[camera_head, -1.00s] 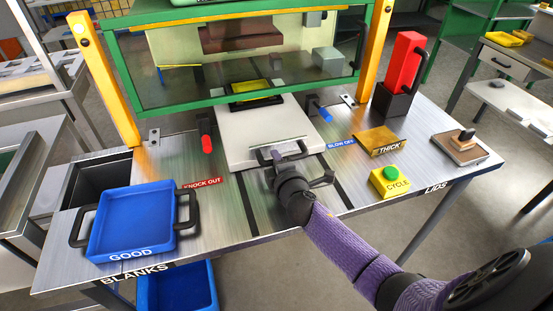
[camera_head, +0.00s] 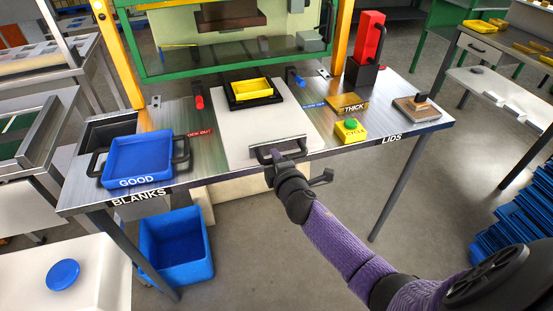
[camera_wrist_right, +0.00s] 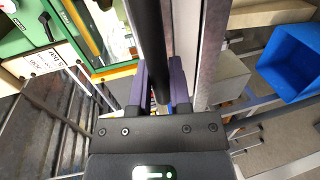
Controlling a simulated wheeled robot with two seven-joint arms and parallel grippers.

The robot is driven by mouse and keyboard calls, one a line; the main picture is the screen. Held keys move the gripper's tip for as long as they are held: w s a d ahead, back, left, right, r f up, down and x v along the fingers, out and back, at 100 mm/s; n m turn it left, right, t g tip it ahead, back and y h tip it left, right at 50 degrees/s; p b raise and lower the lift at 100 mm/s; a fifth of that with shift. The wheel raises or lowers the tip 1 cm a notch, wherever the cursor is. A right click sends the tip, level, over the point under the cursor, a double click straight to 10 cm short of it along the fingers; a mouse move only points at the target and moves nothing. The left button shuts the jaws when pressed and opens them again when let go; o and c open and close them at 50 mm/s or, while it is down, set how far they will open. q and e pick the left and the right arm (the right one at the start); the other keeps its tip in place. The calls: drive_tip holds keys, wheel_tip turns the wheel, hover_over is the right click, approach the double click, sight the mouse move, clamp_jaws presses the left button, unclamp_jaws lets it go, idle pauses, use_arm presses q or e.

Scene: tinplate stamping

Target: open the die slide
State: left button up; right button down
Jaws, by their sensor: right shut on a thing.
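The die slide (camera_head: 262,132) is a white plate on the press table, drawn out to the table's front edge. A black die with a yellow piece (camera_head: 252,88) in it sits at its far end, in front of the green-framed guard (camera_head: 240,66). My right gripper (camera_head: 277,158) is shut on the slide's dark handle (camera_head: 262,150) at the front edge. The right wrist view shows the dark handle bar (camera_wrist_right: 152,45) between the purple fingers (camera_wrist_right: 158,88). My left gripper is not in view.
A blue GOOD tray (camera_head: 140,156) stands on the left of the table. A yellow CYCLE box with a green button (camera_head: 350,129), a THICK block (camera_head: 347,103) and a red-handled block (camera_head: 366,50) stand on the right. A blue bin (camera_head: 177,245) is on the floor below.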

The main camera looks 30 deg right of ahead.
drive_tip(key=c, duration=0.6)
unclamp_jaws()
drive_tip(key=shift+w+f, duration=0.1)
drive_tip(key=shift+w, duration=0.1)
drive_tip(key=shift+s, duration=0.1)
drive_tip(key=p+v, duration=0.2)
drive_tip(key=v, duration=0.7)
drive_tip(key=shift+s+p, duration=0.3)
drive_tip(key=shift+s, duration=0.05)
drive_tip(key=shift+a, duration=0.1)
